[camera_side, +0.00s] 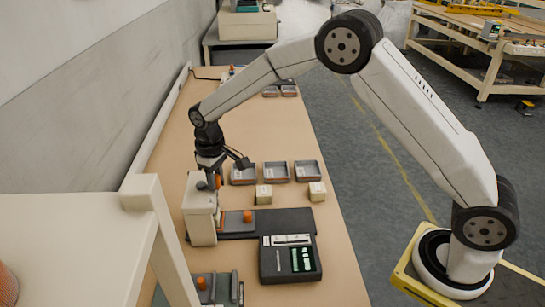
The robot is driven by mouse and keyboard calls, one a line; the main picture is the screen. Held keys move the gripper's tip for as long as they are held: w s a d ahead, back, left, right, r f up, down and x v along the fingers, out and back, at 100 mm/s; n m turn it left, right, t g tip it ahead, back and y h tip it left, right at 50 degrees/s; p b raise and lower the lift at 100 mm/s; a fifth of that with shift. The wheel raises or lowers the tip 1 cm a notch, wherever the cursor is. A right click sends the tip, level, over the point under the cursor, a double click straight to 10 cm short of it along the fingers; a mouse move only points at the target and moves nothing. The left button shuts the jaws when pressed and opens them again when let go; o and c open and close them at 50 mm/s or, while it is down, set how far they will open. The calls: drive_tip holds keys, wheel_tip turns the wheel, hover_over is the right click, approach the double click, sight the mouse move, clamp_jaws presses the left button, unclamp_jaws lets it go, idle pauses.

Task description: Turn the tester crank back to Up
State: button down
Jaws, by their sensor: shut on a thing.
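A cream, upright tester housing (201,222) stands near the wall side of the tan bench. My gripper (210,183) points down at the top of this housing and is shut on the crank there. A small bit of orange (218,182) shows beside the jaws. The jaws and wrist hide most of the crank, so its angle cannot be read. No Up mark can be made out at this size.
Beside the housing lies a dark plate (285,221) with an orange knob (247,217). A dark device with a green display (302,259) sits in front.

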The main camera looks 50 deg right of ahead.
drive_tip(key=shift+w+r, duration=0.15)
drive_tip(key=shift+w+d, duration=0.85)
drive_tip(key=shift+w, duration=0.15)
drive_tip(key=shift+w, duration=1.3)
